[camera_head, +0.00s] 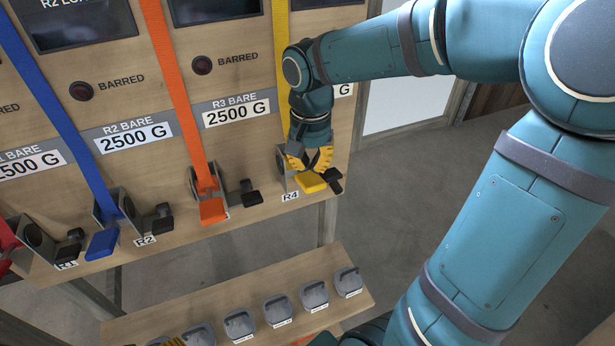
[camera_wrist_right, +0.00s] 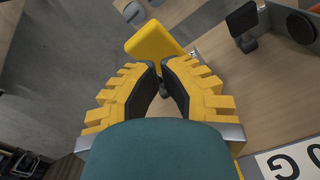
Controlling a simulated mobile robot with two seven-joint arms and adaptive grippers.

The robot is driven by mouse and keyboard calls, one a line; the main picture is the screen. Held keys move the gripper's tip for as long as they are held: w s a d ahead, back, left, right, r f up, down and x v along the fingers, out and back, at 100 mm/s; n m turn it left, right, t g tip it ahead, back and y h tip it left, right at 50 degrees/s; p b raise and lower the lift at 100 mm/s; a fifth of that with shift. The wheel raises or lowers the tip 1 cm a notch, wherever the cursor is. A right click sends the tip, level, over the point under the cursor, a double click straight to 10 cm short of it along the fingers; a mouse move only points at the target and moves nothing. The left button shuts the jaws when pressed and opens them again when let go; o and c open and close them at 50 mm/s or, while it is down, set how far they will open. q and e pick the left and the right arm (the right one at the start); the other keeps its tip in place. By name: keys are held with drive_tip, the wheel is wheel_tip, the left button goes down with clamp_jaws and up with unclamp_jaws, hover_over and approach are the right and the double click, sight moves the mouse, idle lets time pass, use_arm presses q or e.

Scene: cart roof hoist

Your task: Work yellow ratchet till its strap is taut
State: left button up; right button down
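The yellow ratchet's flat yellow paddle (camera_head: 311,181) sticks out at the R4 place on the wooden panel, with a black piece (camera_head: 335,183) beside it. The yellow strap (camera_head: 281,50) runs down toward it, its lower part hidden behind my right arm. My right gripper (camera_head: 309,165) points down just above the paddle. In the right wrist view the paddle (camera_wrist_right: 155,40) lies just beyond the yellow fingers (camera_wrist_right: 160,68). Their tips are close together, with a small dark thing showing between them. I cannot tell whether they grip it.
Orange (camera_head: 212,209) and blue (camera_head: 102,243) ratchet paddles with black cranks stand to the left. A lower wooden shelf (camera_head: 200,310) holds several grey weights (camera_head: 314,295). Grey floor lies open to the right, beyond my arm.

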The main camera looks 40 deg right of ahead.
sight(311, 180)
idle(0.5)
drive_tip(key=shift+s+a+f+b, duration=0.1)
drive_tip(key=shift+s+f+b, duration=0.05)
drive_tip(key=shift+f+b, duration=1.35)
drive_tip(key=shift+s+f+b, duration=0.15)
drive_tip(key=shift+f+b, duration=0.9)
drive_tip(key=shift+f, duration=0.8)
drive_tip(key=r+p, duration=0.1)
drive_tip(key=r, duration=0.1)
drive_tip(key=r+p, duration=0.4)
drive_tip(key=shift+w, duration=0.35)
drive_tip(key=shift+r+p, duration=0.4)
